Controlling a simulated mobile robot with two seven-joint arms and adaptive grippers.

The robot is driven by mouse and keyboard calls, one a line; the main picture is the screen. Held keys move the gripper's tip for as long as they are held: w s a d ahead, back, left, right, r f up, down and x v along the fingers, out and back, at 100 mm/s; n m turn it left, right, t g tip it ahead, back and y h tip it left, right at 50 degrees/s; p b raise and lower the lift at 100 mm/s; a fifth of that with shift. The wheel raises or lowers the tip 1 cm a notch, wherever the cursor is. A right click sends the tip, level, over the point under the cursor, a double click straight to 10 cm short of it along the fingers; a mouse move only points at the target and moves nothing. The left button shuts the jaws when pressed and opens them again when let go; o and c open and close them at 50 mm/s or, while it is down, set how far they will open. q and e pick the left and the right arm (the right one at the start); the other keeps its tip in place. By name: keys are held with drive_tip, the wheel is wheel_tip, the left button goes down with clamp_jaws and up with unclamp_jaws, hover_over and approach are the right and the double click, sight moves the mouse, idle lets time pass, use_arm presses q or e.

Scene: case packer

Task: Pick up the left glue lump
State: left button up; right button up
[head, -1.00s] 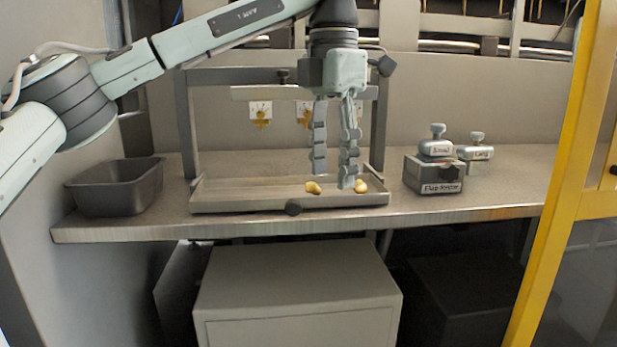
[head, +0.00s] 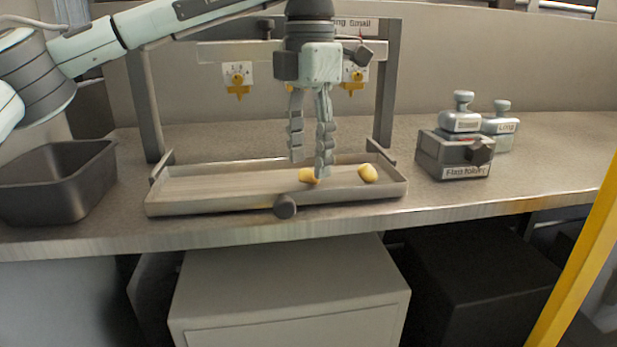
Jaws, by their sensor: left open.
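Two yellowish glue lumps lie in the shallow metal tray (head: 225,200) on the bench. The left glue lump (head: 307,176) is near the middle right of the tray, partly covered by a finger. The right glue lump (head: 368,174) lies near the tray's right end. My left gripper (head: 309,168) points straight down over the tray, open and empty. Its fingertips are at the left lump in the picture, one finger in front of it; I cannot tell whether they touch it. My right gripper is not in view.
A dark bin (head: 60,185) stands left of the tray. A frame (head: 388,95) with yellow-knobbed dials rises behind the tray. At right are a block labelled as a flap folder (head: 450,155) and stamp-like tools (head: 461,118). A yellow post (head: 580,265) is at far right.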

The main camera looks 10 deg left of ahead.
use_arm(q)
drive_tip(key=shift+a+f, duration=0.1)
drive_tip(key=shift+f, duration=1.15)
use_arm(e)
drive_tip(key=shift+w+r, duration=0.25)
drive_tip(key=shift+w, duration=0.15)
use_arm(q)
drive_tip(key=c, duration=0.8)
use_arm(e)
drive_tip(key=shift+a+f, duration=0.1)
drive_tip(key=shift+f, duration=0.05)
use_arm(q)
drive_tip(key=shift+r, duration=0.15)
